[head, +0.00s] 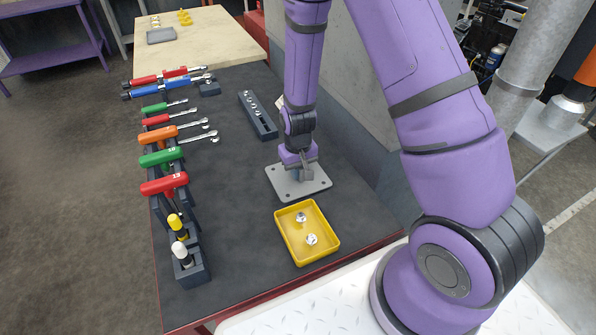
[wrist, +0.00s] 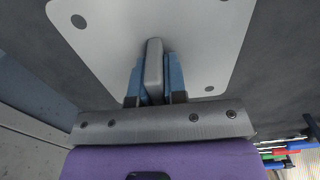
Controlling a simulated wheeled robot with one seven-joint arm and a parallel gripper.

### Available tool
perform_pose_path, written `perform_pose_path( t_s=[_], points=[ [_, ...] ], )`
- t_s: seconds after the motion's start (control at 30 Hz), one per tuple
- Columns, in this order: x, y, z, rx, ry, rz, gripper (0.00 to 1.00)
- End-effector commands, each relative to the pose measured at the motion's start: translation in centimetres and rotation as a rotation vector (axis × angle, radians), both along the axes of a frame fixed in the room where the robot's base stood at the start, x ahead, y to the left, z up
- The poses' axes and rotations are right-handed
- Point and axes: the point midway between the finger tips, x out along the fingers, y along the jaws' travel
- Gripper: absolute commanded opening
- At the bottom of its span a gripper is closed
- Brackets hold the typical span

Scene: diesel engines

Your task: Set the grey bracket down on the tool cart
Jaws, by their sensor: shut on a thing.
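The grey bracket (head: 297,184) is a flat plate with rounded corners, holes and a raised rib. In the head view it lies at or just above the dark top of the tool cart (head: 235,235); I cannot tell whether it touches. My gripper (head: 303,172) is above the plate and shut on its upright rib. In the wrist view the gripper's blue fingers (wrist: 154,80) clasp the rib from both sides, and the bracket's plate (wrist: 190,40) spreads out beyond them.
A yellow tray (head: 331,255) with metal nuts sits in front of the bracket. A dark socket rail (head: 258,115) lies behind it. Several coloured-handled tools (head: 165,184) stand in holders along the left edge. The cart top between tools and bracket is clear.

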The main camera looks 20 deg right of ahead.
Motion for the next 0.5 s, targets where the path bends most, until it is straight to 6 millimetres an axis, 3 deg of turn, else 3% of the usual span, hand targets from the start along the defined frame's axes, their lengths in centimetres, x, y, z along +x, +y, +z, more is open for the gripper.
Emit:
perform_pose_path(
  t_s=[0.43,0.5],
  points=[
    [0.03,-0.01,-0.8,0.0,0.0,-0.001,0.0],
    [0.02,0.0,-0.81,0.0,-0.001,-0.001,0.24]
  ],
)
